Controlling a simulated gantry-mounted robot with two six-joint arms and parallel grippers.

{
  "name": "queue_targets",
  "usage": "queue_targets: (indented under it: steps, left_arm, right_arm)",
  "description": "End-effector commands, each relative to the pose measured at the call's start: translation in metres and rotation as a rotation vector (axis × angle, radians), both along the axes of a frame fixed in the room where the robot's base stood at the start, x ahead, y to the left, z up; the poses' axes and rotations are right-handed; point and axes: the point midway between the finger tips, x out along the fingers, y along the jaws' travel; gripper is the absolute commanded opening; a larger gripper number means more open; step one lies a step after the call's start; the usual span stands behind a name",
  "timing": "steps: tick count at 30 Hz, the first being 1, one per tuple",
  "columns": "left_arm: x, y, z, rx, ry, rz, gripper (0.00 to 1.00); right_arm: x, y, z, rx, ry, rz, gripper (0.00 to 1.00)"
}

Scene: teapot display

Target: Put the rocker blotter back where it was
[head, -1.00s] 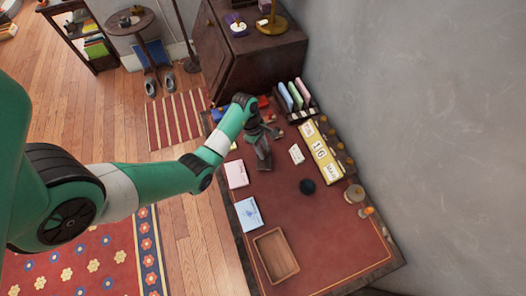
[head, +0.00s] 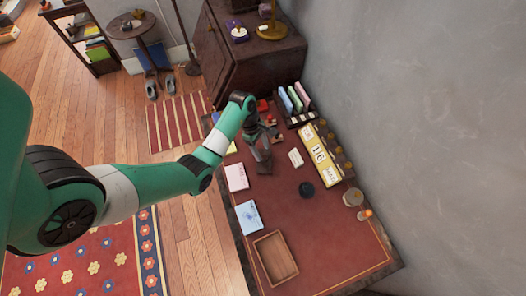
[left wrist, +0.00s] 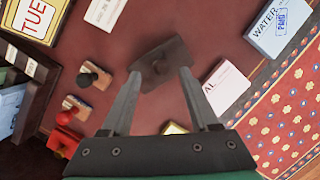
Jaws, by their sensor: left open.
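The rocker blotter looks to be the dark grey piece with a small round knob (left wrist: 172,50), lying on the red desk top in the left wrist view. It also shows as a grey shape (head: 264,167) below my left gripper in the head view. My left gripper (head: 261,151) is over the far left part of the desk. Its fingers (left wrist: 160,73) are spread apart, with the near part of the grey piece between their tips. I cannot tell whether they touch it. My right gripper is in neither view.
Knobbed stamps (left wrist: 87,77) and a red item (left wrist: 64,142) lie beside the gripper. A pink card (head: 236,177), a blue card (head: 248,217), a wooden tray (head: 257,247), a dark round object (head: 306,189) and a yellow calendar (head: 308,138) are on the desk. The desk's lower middle is clear.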

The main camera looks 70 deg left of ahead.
Motion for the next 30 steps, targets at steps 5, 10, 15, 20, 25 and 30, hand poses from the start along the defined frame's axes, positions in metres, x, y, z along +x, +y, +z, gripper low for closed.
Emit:
queue_targets:
  steps: [5, 10, 15, 20, 25, 30]
  left_arm:
    - [-0.007, 0.011, 0.052, 0.003, -0.005, 0.002, 0.61]
    - [-0.013, 0.017, 0.086, 0.000, -0.001, 0.000, 0.61]
    - [-0.015, 0.020, 0.092, 0.001, -0.001, 0.000, 0.61]
    - [-0.016, 0.020, 0.090, 0.001, -0.001, 0.000, 0.61]
    - [-0.015, 0.020, 0.090, 0.001, -0.001, 0.000, 0.61]
    - [0.017, 0.015, 0.106, 0.008, -0.121, 0.002, 0.61]
  right_arm:
    - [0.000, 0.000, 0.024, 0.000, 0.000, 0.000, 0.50]
    - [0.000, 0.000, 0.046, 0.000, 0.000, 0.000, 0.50]
    - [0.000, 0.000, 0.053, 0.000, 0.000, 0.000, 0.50]
    - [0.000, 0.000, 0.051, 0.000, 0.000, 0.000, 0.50]
    - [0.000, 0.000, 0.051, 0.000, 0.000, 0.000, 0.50]
    - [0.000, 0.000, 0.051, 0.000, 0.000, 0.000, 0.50]
